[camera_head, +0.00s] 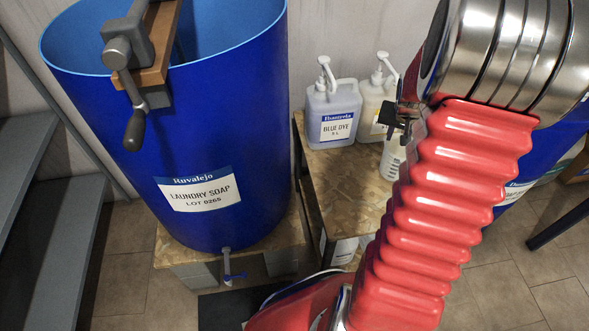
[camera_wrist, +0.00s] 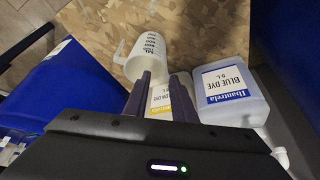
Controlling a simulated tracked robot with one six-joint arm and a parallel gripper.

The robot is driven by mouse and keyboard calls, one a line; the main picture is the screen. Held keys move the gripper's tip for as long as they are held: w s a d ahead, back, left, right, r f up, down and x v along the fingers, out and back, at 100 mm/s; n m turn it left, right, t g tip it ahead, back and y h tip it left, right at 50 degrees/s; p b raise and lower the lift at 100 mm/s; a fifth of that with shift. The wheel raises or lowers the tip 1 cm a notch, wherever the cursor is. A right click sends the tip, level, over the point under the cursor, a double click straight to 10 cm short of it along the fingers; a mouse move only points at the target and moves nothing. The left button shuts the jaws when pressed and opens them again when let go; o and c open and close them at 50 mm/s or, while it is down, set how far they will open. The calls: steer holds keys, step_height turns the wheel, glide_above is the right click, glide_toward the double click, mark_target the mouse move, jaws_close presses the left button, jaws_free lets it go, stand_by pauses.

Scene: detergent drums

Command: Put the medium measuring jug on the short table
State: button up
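A white measuring jug (camera_wrist: 150,58) with printed graduations and a side handle is on the chipboard-topped table (camera_wrist: 215,30), just ahead of my fingertips in the wrist view. In the head view, the jug (camera_head: 391,158) is partly hidden by my arm. I cannot tell its size class, as no other jug shows clearly. My gripper (camera_wrist: 160,82) is open, with a gap between the two fingers and nothing clearly held. In the head view my gripper (camera_head: 400,113) is above the jug and mostly hidden by the arm. I cannot tell which table is the short one.
A blue dye container (camera_wrist: 227,90) stands right of the fingers, and a yellow-labelled container (camera_wrist: 162,100) shows between them. A large blue laundry soap drum (camera_head: 180,120) stands left on a low stand (camera_head: 185,258). Grey steps (camera_head: 50,230) are at far left. The table's front is clear.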

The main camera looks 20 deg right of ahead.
steer(key=a+r+n+t+y, duration=0.1)
steer(key=a+r+n, duration=0.1)
steer(key=a+r, duration=0.6)
steer(key=a+r+n, duration=0.2)
steer(key=a+r, duration=0.3)
steer(key=a, duration=0.7)
steer(key=s+a+r+n+y, duration=0.1)
steer(key=s+a+r+n, duration=0.1)
steer(key=s+a, duration=0.4)
steer(key=s+a+r+n+t+y, duration=0.1)
steer(key=s+a+r+n, duration=0.2)
steer(key=a, duration=0.9)
steer(key=s, duration=0.3)
steer(key=shift+s+a+y, duration=0.3)
steer(key=shift+s+a, duration=0.1)
